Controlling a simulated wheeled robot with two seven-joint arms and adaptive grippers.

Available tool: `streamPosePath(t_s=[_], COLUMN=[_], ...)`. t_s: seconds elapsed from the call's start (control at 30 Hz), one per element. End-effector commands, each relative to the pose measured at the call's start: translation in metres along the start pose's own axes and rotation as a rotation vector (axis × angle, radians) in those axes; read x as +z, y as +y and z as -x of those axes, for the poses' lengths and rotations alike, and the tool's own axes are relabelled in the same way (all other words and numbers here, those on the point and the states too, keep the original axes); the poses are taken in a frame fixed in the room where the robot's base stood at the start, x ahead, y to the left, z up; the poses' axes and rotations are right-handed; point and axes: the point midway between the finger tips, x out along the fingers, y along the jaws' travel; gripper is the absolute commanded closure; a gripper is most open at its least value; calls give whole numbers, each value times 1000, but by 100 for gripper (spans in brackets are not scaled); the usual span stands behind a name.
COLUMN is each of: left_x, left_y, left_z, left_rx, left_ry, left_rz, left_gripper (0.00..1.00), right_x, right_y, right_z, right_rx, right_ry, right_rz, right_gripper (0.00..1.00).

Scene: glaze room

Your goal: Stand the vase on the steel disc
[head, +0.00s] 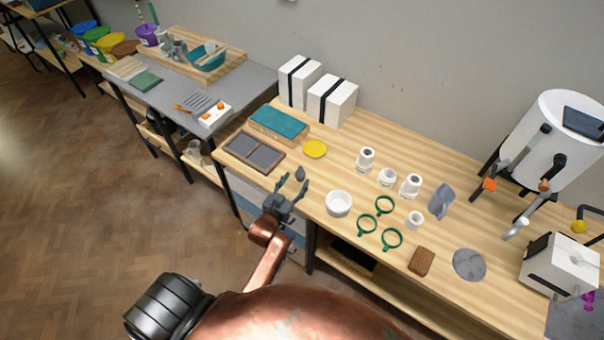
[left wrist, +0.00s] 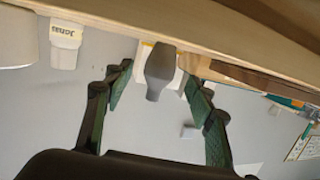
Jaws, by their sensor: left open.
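The small dark grey vase (head: 300,173) stands near the front edge of the wooden bench, just beyond my left gripper. In the left wrist view the vase (left wrist: 160,68) shows between the two fingers, apart from both, its narrow end pointing down in that picture. My left gripper (head: 291,182) is open and empty; its green-lined fingers (left wrist: 160,98) are spread wide. The steel disc (head: 469,264) lies flat on the right part of the bench, with nothing on it. My right gripper is not in view.
Between vase and disc are a white bowl (head: 339,204), green rings (head: 366,224), white jars (head: 411,185), a blue-grey vessel (head: 441,202) and a brown block (head: 421,262). A yellow disc (head: 315,149) and dark tray (head: 255,152) lie near the vase. A white machine (head: 558,264) stands right.

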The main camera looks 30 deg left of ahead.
Motion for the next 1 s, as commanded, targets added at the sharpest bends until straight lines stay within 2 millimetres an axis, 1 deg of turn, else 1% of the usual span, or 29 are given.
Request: streamPosePath(t_s=[0.03, 0.1, 0.2, 0.3, 0.4, 0.5, 0.6, 0.67, 1.0], left_x=[1, 2, 4, 4, 3, 4, 3, 3, 3], left_y=[0, 0, 1, 2, 2, 3, 3, 3, 3], left_z=[-6, -17, -33, -44, -49, -50, -49, -49, -49], left_rx=[0, 0, 1, 2, 3, 4, 4, 4, 4], left_ry=[1, 1, 1, 1, 1, 0, 0, 0, 0], left_rz=[0, 0, 0, 0, 0, -1, -1, -1, -1], left_gripper=[49, 49, 49, 49, 49, 49, 49, 53, 76], right_x=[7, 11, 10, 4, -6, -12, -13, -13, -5], right_y=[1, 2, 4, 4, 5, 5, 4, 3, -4], right_z=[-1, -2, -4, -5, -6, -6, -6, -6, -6], right_rx=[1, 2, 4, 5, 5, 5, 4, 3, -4], right_ry=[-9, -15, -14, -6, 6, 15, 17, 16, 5], right_rz=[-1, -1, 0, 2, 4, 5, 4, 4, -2], right_gripper=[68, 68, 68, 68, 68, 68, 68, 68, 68])
